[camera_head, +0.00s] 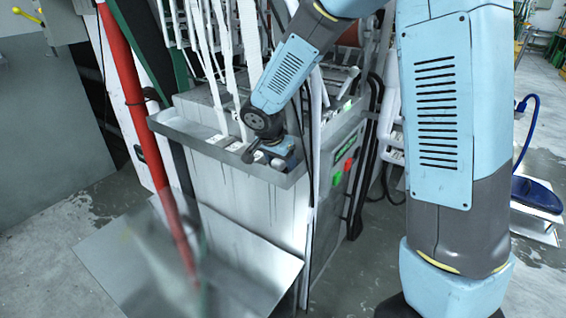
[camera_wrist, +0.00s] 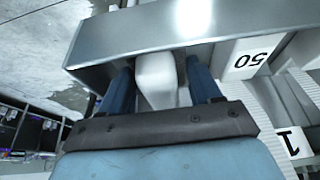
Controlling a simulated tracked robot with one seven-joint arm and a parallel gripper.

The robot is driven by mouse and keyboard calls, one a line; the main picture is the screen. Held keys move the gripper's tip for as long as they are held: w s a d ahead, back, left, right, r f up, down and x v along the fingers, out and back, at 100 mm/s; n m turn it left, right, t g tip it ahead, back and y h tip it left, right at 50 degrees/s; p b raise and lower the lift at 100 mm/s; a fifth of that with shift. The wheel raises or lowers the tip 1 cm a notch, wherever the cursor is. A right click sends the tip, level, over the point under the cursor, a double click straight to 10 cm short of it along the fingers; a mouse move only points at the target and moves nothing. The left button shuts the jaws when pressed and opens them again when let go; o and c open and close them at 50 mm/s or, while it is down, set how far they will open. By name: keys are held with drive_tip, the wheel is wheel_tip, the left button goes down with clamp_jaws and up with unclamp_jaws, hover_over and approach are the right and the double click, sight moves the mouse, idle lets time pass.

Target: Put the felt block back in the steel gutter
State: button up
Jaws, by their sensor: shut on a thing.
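The steel gutter (camera_head: 205,147) runs along the top front of the grey machine in the head view. In the wrist view its metal wall (camera_wrist: 195,27) crosses the top of the picture. My gripper (camera_wrist: 161,67) has its two blue fingers on either side of a white felt block (camera_wrist: 157,80) and is shut on it. The block is at the gutter wall, at the gutter's end; I cannot tell whether it rests on the gutter floor. In the head view my gripper (camera_head: 270,155) is low over the gutter's right end, and my wrist partly hides the block.
White webbing strips (camera_head: 228,70) hang down into the machine left of my arm. A control panel (camera_head: 343,165) with red and green buttons is to the right.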

drive_tip(key=o, duration=0.8)
drive_tip(key=shift+o, duration=0.2)
drive_tip(key=v, duration=1.2)
drive_tip(key=s+d+r+n, duration=0.2)
drive_tip(key=s+d+r, duration=0.2)
drive_tip(key=d, duration=0.3)
drive_tip(key=s+d+r+n, duration=0.1)
drive_tip(key=s+d+r, duration=0.3)
drive_tip(key=d, duration=0.2)
drive_tip(key=s+d+n+t+y, duration=0.1)
drive_tip(key=s+d+n, duration=0.1)
drive_tip(key=s+d, duration=0.2)
drive_tip(key=s+d+r+n+t+y, duration=0.1)
drive_tip(key=s+d+n, duration=0.1)
drive_tip(key=s+d, duration=0.3)
drive_tip(key=s, duration=0.4)
drive_tip(key=shift+s+r+n+y, duration=0.25)
drive_tip(key=shift+s+n+y, duration=0.05)
drive_tip(key=shift+s, duration=0.1)
